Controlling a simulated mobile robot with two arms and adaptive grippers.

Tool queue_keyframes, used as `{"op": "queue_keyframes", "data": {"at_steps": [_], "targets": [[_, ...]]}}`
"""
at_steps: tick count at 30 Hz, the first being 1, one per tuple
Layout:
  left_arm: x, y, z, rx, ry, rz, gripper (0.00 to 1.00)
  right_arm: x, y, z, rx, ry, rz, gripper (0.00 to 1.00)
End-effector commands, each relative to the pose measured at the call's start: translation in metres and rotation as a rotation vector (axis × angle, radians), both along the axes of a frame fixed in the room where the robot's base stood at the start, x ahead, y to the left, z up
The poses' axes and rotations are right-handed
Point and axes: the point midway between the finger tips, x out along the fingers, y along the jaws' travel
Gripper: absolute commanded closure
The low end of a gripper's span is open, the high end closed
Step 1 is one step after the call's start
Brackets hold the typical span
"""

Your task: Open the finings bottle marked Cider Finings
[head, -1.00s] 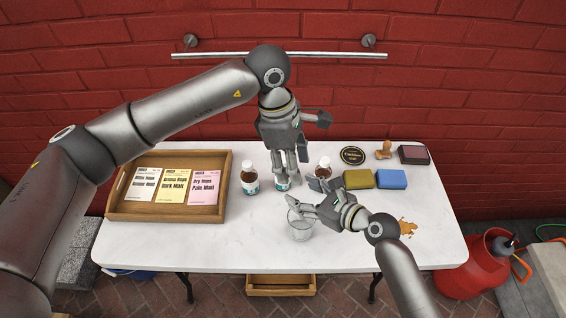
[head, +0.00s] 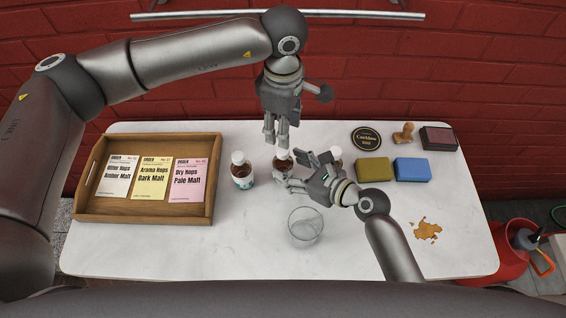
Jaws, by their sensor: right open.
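Three brown bottles with white caps stand in a row: a left bottle (head: 242,180), a middle bottle (head: 282,163) and a right bottle (head: 336,153). Their labels are too small or too covered to read, so I cannot tell which is Cider Finings. My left gripper (head: 276,142) points down at the top of the middle bottle; its fingers look close together, and I cannot tell whether they grip the cap. My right gripper (head: 287,172) is open, its fingers beside the middle bottle, which it partly hides. It also partly covers the right bottle.
A clear glass (head: 305,225) stands in front of my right gripper. A wooden tray (head: 143,217) with three order cards is at left. A yellow sponge (head: 374,171), a blue sponge (head: 412,170), a round black coaster (head: 366,138), a stamp (head: 403,134) and a brown spill (head: 427,230) are at right.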

Motion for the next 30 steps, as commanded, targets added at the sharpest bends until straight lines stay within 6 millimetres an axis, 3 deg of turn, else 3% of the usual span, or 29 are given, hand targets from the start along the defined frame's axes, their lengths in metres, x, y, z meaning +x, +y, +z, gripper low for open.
{"op": "queue_keyframes", "data": {"at_steps": [13, 26, 30], "targets": [[0.000, 0.000, 0.001, -0.001, 0.000, 0.000, 0.55, 0.037, 0.042, -0.022, 0.001, -0.001, 0.000, 0.39], [0.000, 0.000, 0.001, -0.001, 0.000, 0.000, 0.55, 0.043, 0.049, -0.027, -0.001, -0.001, -0.001, 0.39], [0.000, 0.000, 0.001, -0.001, 0.000, 0.000, 0.55, 0.043, 0.049, -0.027, 0.000, 0.000, -0.001, 0.56]]}}
